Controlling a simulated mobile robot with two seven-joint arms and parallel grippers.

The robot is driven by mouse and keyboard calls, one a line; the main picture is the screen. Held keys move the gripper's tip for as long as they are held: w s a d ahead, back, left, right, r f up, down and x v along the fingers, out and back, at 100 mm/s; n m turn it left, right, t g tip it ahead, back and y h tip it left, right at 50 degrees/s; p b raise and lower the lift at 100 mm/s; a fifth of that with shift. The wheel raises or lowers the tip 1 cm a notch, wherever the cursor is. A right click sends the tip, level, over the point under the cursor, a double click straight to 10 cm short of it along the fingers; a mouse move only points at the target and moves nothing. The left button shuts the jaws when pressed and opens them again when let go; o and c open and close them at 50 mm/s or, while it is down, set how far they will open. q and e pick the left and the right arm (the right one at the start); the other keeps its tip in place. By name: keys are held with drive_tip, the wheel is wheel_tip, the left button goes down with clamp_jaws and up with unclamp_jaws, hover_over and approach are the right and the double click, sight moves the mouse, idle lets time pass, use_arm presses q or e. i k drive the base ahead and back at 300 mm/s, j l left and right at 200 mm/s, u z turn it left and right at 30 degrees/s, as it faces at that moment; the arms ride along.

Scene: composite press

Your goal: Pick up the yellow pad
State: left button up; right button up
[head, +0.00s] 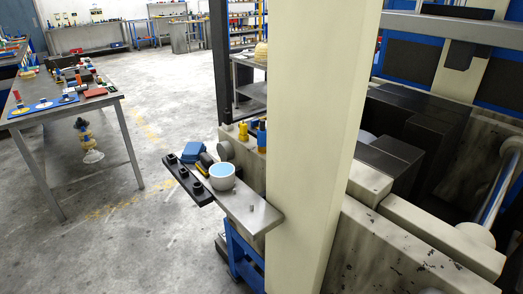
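I cannot make out a clear yellow pad. A small upright yellow object (243,131) stands at the back of the press side, behind the small metal shelf (250,208). A rounded yellow item (261,50) sits farther back on a metal rack, partly hidden by the cream column. Neither of my grippers shows in the head view.
The cream press column (320,150) blocks the middle. The small shelf holds a white bowl with blue contents (222,176) and a blue item (193,152), beside a black knobbed bar (187,181). A cluttered metal table (110,99) stands left; the floor between is clear.

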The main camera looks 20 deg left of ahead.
sight(205, 162)
drive_tip(key=j+z, duration=0.5)
drive_tip(key=j, duration=0.8)
